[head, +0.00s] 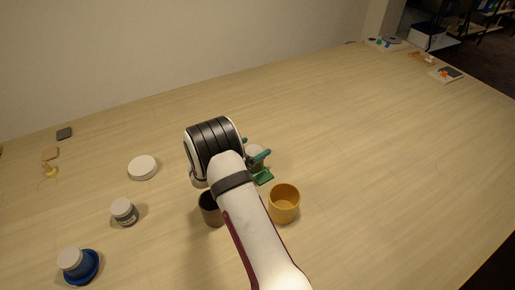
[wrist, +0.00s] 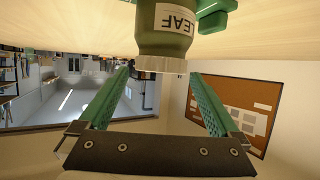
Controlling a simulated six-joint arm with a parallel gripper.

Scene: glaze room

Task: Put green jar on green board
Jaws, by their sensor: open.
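The green jar (wrist: 165,38) has a pale ribbed lid and a white label reading LEAF. It looks upside down in the wrist view; in the head view its lid (head: 254,150) shows beside my gripper.
A dark cup (head: 210,209) stands left of my arm and a yellow cup (head: 284,203) right of it. Further left are a white disc (head: 143,167), a white-lidded jar (head: 124,211) and a blue jar (head: 73,261) on a blue board (head: 91,274). The table's right is mostly clear.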

